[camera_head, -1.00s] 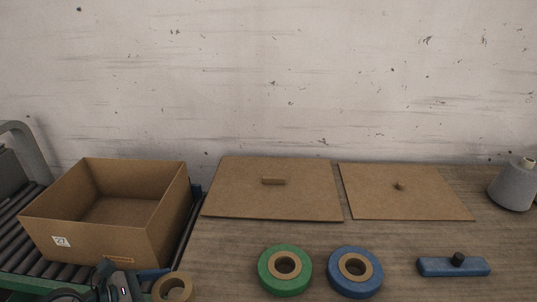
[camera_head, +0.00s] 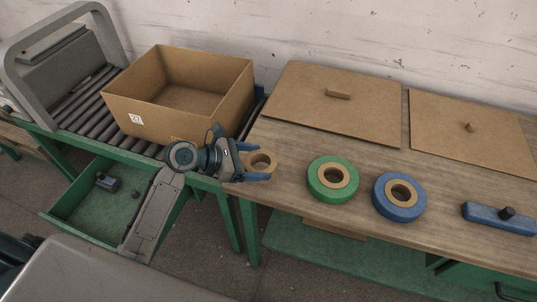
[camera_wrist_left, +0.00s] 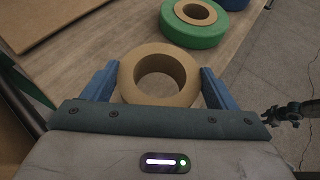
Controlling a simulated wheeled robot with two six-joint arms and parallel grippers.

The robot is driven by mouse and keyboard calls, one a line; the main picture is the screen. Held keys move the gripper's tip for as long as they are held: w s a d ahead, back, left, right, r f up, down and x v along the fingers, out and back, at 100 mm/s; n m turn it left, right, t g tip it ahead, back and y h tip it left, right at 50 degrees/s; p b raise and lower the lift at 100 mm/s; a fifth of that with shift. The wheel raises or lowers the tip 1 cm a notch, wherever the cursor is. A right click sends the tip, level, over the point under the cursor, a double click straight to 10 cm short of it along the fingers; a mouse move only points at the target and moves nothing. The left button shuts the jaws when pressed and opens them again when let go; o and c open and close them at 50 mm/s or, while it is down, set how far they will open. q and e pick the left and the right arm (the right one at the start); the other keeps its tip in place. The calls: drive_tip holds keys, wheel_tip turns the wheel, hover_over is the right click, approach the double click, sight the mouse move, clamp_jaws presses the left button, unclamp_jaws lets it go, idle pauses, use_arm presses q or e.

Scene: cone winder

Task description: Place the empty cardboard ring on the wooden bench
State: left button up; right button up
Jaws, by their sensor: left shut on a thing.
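The empty cardboard ring (camera_head: 261,158) is a tan ring with an open middle, at the left front corner of the wooden bench (camera_head: 290,185). My left gripper (camera_head: 264,162) is shut on it, with one blue finger on each side. In the left wrist view the ring (camera_wrist_left: 128,82) sits between the two fingers (camera_wrist_left: 160,86), its hole facing the camera. Whether the ring touches the bench top or hangs just above it I cannot tell. A dark jointed part at the wrist view's right edge may be my right arm; its jaws are not clear.
A green roll (camera_head: 318,188) and a blue roll (camera_head: 383,206) lie to the right of the ring. Two brown boards (camera_head: 300,105) lie at the back. A blue block (camera_head: 482,215) is far right. An open carton (camera_head: 140,113) stands on the roller conveyor (camera_head: 90,100). An open green drawer (camera_head: 80,215) is below.

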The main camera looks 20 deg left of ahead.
sight(268, 159)
use_arm(q)
drive_tip(key=w, duration=0.1)
drive_tip(key=w+d, duration=0.1)
drive_tip(key=w, duration=0.1)
drive_tip(key=w+d, duration=0.1)
drive_tip(key=w, duration=0.1)
drive_tip(key=shift+w+f+p, duration=0.1)
drive_tip(key=shift+f+p, duration=0.15)
drive_tip(key=shift+p, duration=0.15)
wheel_tip(268, 159, down, 3)
drive_tip(key=shift+p, duration=0.4)
drive_tip(key=shift+f, duration=0.25)
drive_tip(key=o, duration=0.9)
drive_tip(key=shift+f, duration=0.1)
drive_tip(key=shift+o, duration=0.2)
